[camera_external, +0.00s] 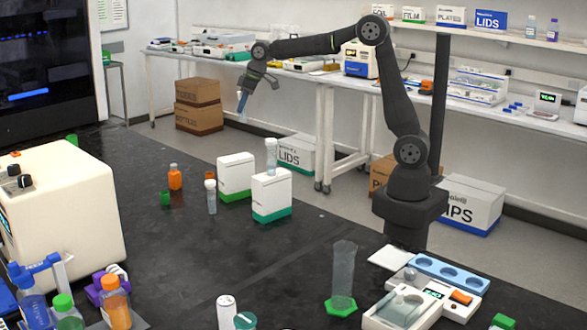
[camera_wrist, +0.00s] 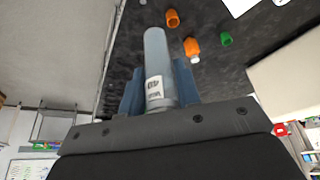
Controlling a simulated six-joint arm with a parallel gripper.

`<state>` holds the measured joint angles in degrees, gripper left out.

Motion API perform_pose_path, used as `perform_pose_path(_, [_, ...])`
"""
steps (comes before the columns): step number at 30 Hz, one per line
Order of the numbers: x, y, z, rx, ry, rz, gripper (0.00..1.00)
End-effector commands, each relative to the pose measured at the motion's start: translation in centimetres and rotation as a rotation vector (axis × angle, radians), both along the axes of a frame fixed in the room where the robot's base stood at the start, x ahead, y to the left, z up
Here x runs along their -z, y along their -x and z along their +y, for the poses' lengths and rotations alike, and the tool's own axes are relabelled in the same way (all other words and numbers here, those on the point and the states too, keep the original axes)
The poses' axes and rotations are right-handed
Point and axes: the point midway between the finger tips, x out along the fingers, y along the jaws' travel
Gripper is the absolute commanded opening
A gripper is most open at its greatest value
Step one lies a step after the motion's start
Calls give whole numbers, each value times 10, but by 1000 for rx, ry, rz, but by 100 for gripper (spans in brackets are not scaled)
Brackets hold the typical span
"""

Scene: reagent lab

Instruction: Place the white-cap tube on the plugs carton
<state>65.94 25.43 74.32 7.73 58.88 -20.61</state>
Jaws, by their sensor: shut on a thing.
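My gripper (camera_external: 243,92) is shut on a pale blue-grey tube (camera_wrist: 157,62) with a white printed label. It holds the tube high, toward the back of the dark bench; in the external view the tube (camera_external: 242,104) hangs below the fingers. Its cap cannot be made out. Two white cartons with green bases stand on the bench: a rear one (camera_external: 236,174) and a front one (camera_external: 271,196). Their print is not readable, so I cannot tell which is plugs. A clear tube (camera_external: 271,155) stands on the front carton. A white-capped tube (camera_external: 211,197) stands on the bench left of them.
An orange bottle (camera_external: 175,177), a green cap (camera_external: 165,198) and an orange cap (camera_external: 210,175) are near the cartons. A cylinder with a green foot (camera_external: 343,278) stands in front. A cream machine (camera_external: 62,215) fills the left. The bench middle is clear.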

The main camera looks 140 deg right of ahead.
Motion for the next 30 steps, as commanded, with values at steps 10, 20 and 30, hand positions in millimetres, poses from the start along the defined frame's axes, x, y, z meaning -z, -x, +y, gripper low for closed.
perform_pose_path(10, [-25,3,61,-51,0,0,9])
perform_pose_path(20, [7,-50,75,-60,-4,3,9])
perform_pose_path(30, [41,-107,83,-55,0,2,9])
